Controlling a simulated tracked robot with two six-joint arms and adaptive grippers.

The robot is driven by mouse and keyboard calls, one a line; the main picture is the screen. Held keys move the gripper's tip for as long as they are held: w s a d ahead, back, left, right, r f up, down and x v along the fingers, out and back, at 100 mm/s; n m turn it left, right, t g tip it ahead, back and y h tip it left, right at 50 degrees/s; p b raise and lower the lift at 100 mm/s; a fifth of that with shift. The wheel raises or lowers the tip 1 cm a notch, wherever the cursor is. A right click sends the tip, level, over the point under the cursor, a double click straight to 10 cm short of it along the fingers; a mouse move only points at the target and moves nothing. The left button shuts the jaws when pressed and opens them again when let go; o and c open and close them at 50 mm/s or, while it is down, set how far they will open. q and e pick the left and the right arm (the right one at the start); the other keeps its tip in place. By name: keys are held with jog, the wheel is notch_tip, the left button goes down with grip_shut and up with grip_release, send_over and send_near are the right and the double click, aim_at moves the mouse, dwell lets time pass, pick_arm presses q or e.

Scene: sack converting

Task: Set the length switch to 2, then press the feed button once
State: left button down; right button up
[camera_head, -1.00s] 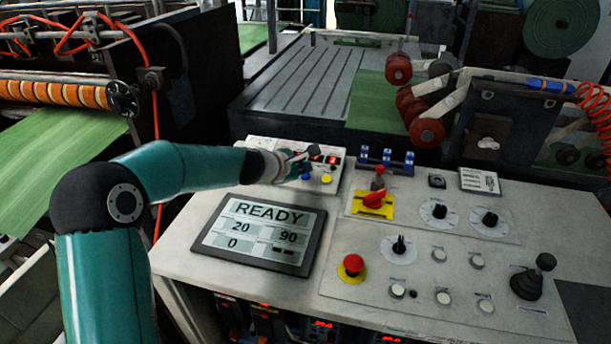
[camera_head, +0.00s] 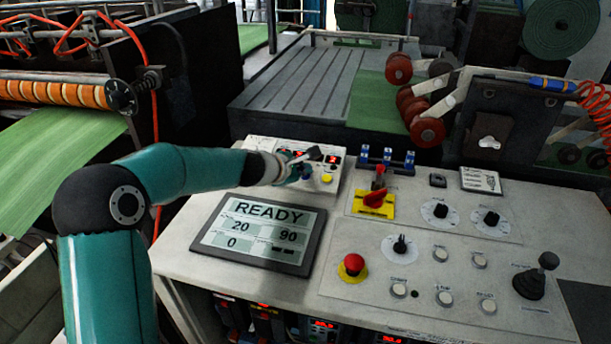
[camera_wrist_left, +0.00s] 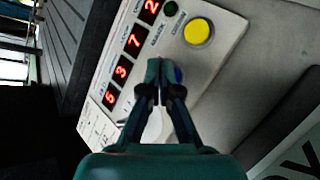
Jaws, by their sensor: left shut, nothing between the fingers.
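My left gripper (camera_head: 308,160) is shut and empty over the small white panel at the back of the console. In the left wrist view its closed fingertips (camera_wrist_left: 160,70) point at a blue button (camera_wrist_left: 179,76), mostly hidden behind them. I cannot tell if they touch it. Black rotary knobs on white dials (camera_head: 440,210), (camera_head: 491,219) and (camera_head: 400,246) stand on the console. Several white round buttons (camera_head: 441,254) sit among them. Their labels are too small to tell which is the length switch or the feed button. My right gripper is not in view.
A yellow button (camera_wrist_left: 198,32) and red digit displays (camera_wrist_left: 121,70) are beside the fingers. A screen (camera_head: 258,233) reads READY, 20, 90, 0. A red mushroom button (camera_head: 354,263), a red rotary handle on a yellow plate (camera_head: 375,199) and a joystick (camera_head: 530,283) stand up from the console.

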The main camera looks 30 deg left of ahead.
aim_at(302, 185)
pick_arm(q)
jog(key=shift+f, duration=0.3)
dwell(0.5)
jog(key=shift+s+r+p, duration=0.15)
jog(key=shift+r+p, duration=0.35)
jog(key=shift+r, duration=0.35)
jog(key=r+p, duration=0.2)
jog(key=s+r+p, duration=0.1)
jog(key=r+p, duration=0.1)
jog(key=r, duration=0.1)
jog(key=shift+d, duration=0.15)
jog(key=shift+f, duration=0.1)
dwell(1.1)
